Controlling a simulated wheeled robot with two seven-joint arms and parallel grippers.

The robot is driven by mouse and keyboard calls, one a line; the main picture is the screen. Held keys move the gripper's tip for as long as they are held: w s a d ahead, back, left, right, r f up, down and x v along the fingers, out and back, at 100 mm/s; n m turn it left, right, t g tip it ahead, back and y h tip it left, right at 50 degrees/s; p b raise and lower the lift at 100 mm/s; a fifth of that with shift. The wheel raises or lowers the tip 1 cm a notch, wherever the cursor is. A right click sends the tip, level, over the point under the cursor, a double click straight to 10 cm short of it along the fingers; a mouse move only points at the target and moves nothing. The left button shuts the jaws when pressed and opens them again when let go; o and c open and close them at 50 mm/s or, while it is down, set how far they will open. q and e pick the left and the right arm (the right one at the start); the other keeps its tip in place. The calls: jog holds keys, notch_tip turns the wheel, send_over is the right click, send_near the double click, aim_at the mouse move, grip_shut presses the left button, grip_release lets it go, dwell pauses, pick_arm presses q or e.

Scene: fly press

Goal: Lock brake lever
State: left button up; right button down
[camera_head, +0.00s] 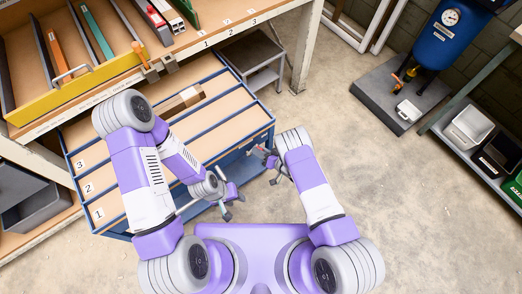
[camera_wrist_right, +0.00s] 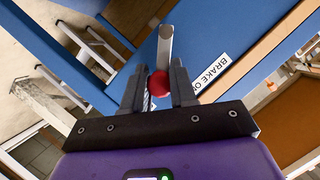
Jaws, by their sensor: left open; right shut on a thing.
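The brake lever shows in the right wrist view as a grey rod (camera_wrist_right: 165,45) with a red ball knob (camera_wrist_right: 159,84). My right gripper (camera_wrist_right: 160,88) is shut on the knob, one finger on each side of it. In the head view, my right gripper (camera_head: 271,168) is at the right side of the blue cart (camera_head: 262,137), where the knob is too small to make out clearly. A white label reading "BRAKE O…" (camera_wrist_right: 211,73) is on the blue panel beside the lever; its end is cut off. My left gripper (camera_head: 232,205) is open and empty near the cart's front right corner.
The cart has long tan lanes numbered 1 to 3, with a brown block (camera_head: 182,101) on one. A shelf with a yellow bin (camera_head: 75,92) stands behind it. A blue tank (camera_head: 446,35) is at the far right. The floor right of my right arm is clear.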

jog(key=shift+s+a+r+n+t+h+p, duration=0.3)
jog(key=shift+r+n+h+p, duration=0.25)
jog(key=shift+n+p, duration=0.25)
jog(key=shift+s+a+r+n+h+p, duration=0.2)
jog(key=shift+a+n+h+p, duration=0.15)
jog(key=shift+n, duration=0.25)
jog(key=shift+s+a+r+n+t+h, duration=0.1)
jog(key=shift+s+a+n+t+h, duration=0.15)
jog(key=shift+n, duration=0.2)
jog(key=shift+s+a+r+n+t+h, duration=0.15)
jog(key=shift+n+t+h, duration=0.1)
jog(key=shift+n+h, duration=0.15)
jog(key=shift+s+a+n+t+h+p, duration=0.15)
jog(key=shift+a+n+t+h, duration=0.15)
jog(key=shift+n, duration=0.35)
jog(key=shift+s+a+n+t+h+p, duration=0.15)
jog(key=shift+a+n+t+h, duration=0.1)
jog(key=shift+n, duration=0.35)
jog(key=c, duration=0.9)
grip_release()
jog(key=shift+s, duration=0.1)
